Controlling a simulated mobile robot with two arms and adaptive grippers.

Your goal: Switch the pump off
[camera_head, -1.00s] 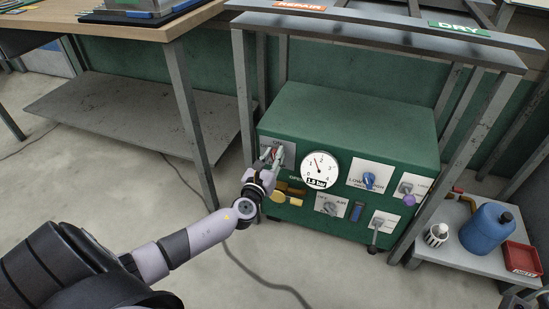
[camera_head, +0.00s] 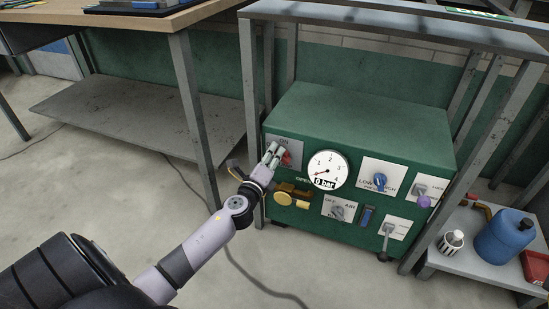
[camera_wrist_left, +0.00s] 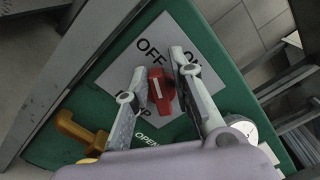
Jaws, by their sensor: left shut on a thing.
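The green pump unit (camera_head: 360,120) stands on the floor under a metal frame. Its red pump switch (camera_head: 286,158) is on a grey plate at the upper left of the front panel. My left gripper (camera_head: 272,152) is at this switch. In the left wrist view, the fingers of my left gripper (camera_wrist_left: 159,63) lie on both sides of the red switch (camera_wrist_left: 161,95), shut on it. The switch's end points toward the OFF label (camera_wrist_left: 150,47); ON is to its right, partly behind a finger. The round gauge (camera_head: 326,168) reads 0 bar. My right gripper is not in view.
The panel also has a yellow valve handle (camera_head: 284,199), a blue knob (camera_head: 380,182) and grey selectors. A low shelf at right holds a blue container (camera_head: 504,238), a striped cup (camera_head: 451,244) and a red tray (camera_head: 537,268). The floor in front is clear except for a cable.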

